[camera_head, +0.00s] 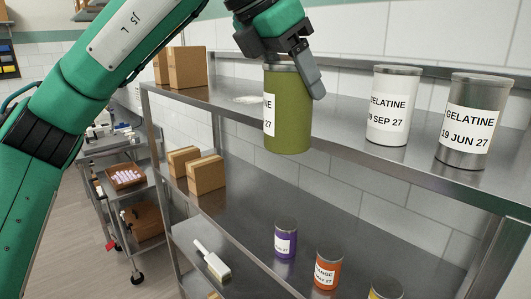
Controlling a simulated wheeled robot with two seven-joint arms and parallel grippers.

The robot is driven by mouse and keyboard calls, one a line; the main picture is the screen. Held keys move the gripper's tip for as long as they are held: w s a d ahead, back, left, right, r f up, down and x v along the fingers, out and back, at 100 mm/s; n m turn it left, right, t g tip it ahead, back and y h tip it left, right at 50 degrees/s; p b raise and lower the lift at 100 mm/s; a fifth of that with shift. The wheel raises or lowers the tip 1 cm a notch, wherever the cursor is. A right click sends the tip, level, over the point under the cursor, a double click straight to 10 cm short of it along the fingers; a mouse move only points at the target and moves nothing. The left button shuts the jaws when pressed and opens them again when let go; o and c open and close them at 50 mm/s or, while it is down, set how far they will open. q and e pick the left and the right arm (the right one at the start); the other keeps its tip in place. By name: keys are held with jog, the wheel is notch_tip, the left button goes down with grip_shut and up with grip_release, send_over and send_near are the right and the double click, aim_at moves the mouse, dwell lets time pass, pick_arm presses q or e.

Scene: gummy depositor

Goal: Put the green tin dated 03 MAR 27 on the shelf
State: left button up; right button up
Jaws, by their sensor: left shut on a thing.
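My left gripper (290,72) is shut on a green tin (290,122), held upright at the front edge of the upper shelf (222,98). The tin's bottom hangs lower than the shelf's front edge. Its white label is turned to the left, and only the letters "NE" and "27" show, so its full date cannot be read. I cannot tell whether it touches the shelf. My right gripper is not in view.
A white gelatine tin (393,105) and a steel gelatine tin (470,122) stand right on the upper shelf. Cardboard boxes (187,67) stand left. Below are purple (285,238), orange (327,268) and yellow (385,289) tins and a white-handled tool (212,262). A cart (120,192) stands left.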

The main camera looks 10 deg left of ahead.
pick_arm(q)
jog(key=s+a+f+m+g+y, duration=0.1)
jog(key=a+f+m, duration=0.4)
jog(key=f, duration=1.2)
jog(key=s+a+f+m+g+y, duration=0.2)
jog(key=a+f+m+g, duration=0.3)
jog(key=f+m, duration=0.7)
jog(key=s+a+f+m+g+y, duration=0.2)
jog(key=f+m, duration=0.7)
jog(key=f, duration=1.4)
jog(key=s+a+g, duration=0.1)
jog(key=a+g, duration=0.1)
jog(key=shift+s+a+g, duration=0.3)
jog(key=shift+a, duration=0.1)
jog(key=shift+f, duration=0.2)
